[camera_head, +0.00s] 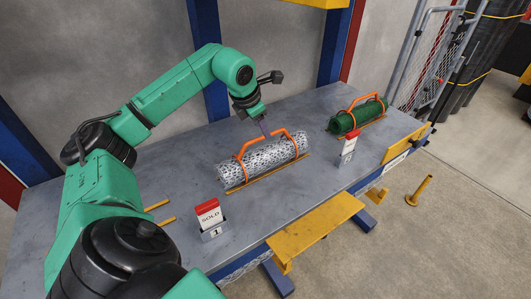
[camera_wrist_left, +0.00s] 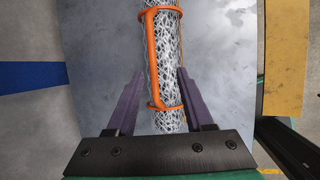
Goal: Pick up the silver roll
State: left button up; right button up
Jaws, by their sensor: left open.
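The silver roll (camera_head: 262,161) is a chainlink mesh cylinder with orange end bands and an orange handle (camera_head: 265,140). It lies on the grey table (camera_head: 180,163). My left gripper (camera_head: 265,128) is above the roll by its handle, open, with purple fingers pointing down. In the left wrist view the silver roll (camera_wrist_left: 167,60) runs up the picture, and its orange handle (camera_wrist_left: 152,60) lies between the spread fingers of the left gripper (camera_wrist_left: 154,98). The fingers look apart from the handle. My right gripper is not in view.
A green roll (camera_head: 357,115) with an orange handle lies farther right on the table. A red and white SOLD sign (camera_head: 209,214) stands in front of the silver roll, and another sign (camera_head: 348,145) stands near the green roll. A yellow shelf (camera_head: 315,225) juts from the front edge.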

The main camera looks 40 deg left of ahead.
aim_at(265, 151)
pick_arm(q)
jog(key=w+f, duration=0.1)
jog(key=w+a+f, duration=0.1)
jog(key=f, duration=0.1)
jog(key=shift+p, duration=0.35)
jog(key=p+x, duration=0.2)
jog(key=x, duration=0.2)
jog(key=shift+w+a, duration=0.1)
jog(key=shift+a, duration=0.05)
jog(key=shift+f, duration=0.25)
jog(key=shift+w, duration=0.1)
jog(key=shift+c, duration=0.4)
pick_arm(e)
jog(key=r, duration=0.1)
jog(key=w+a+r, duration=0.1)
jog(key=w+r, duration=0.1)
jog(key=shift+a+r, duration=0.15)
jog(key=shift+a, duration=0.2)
pick_arm(q)
jog(key=shift+a, duration=0.1)
grip_shut()
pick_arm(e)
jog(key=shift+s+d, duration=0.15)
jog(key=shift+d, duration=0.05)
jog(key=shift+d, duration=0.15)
pick_arm(q)
jog(key=shift+w+r, duration=0.1)
jog(key=shift+r, duration=0.05)
